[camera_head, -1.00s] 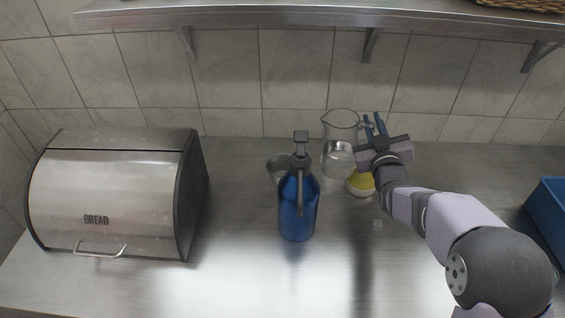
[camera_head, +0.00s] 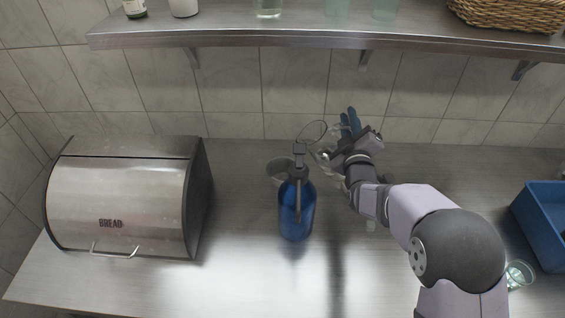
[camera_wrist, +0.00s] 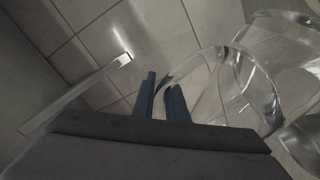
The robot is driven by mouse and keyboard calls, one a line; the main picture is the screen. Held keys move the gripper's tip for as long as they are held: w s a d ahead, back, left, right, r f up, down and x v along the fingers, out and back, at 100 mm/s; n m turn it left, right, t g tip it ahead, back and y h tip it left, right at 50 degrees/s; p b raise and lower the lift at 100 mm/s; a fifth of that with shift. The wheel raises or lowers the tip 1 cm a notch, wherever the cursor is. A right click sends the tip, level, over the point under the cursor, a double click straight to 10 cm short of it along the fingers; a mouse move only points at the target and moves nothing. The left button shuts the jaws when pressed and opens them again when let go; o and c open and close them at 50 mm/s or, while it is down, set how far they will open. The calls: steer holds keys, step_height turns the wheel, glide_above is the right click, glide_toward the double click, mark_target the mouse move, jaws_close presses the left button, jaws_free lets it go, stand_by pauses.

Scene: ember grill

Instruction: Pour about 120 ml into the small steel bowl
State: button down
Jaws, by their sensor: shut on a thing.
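My gripper (camera_head: 350,123), with blue fingers, is shut on the handle of a clear glass jug (camera_head: 312,132). The jug is tilted to the left, and its lower part is mostly hidden by my wrist in the head view. In the wrist view the jug (camera_wrist: 262,88) is large at the right, beside my fingers (camera_wrist: 162,98). A round grey steel bowl (camera_head: 277,171) sits on the counter, left of the jug and partly hidden by the blue pump bottle. I cannot make out a stream of liquid or how much is in the bowl.
The blue pump bottle (camera_head: 296,212) stands directly in front of the bowl. A bread bin (camera_head: 120,205) is at the left. A blue tray (camera_head: 540,225) and a glass (camera_head: 518,275) are at the right. A metal shelf (camera_head: 330,32) hangs above. The counter's front middle is clear.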

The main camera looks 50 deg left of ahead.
steer(key=shift+s+a+r+n+p, duration=0.6)
steer(key=shift+a+r+n+p, duration=0.05)
steer(key=shift+n+p, duration=0.35)
steer(key=shift+s+a+r+n+p, duration=0.2)
steer(key=shift+r+n+p, duration=0.2)
steer(key=shift+p, duration=0.2)
steer(key=shift+s+a+r+n+p, duration=0.25)
steer(key=shift+s+n+p, duration=0.05)
steer(key=shift+n+p, duration=0.4)
steer(key=shift+s+a+f, duration=0.1)
steer(key=shift+f, duration=0.1)
steer(key=shift+s+a+n+y+p, duration=0.2)
steer(key=shift+n+y+p, duration=0.1)
steer(key=shift+n, duration=0.1)
steer(key=shift+s+a+f+n, duration=0.1)
steer(key=shift+f+n, duration=0.05)
steer(key=shift+n, duration=0.15)
steer(key=shift+s+a+f+n+p, duration=0.45)
steer(key=shift+s+a+n+p, duration=0.2)
steer(key=shift+n, duration=0.35)
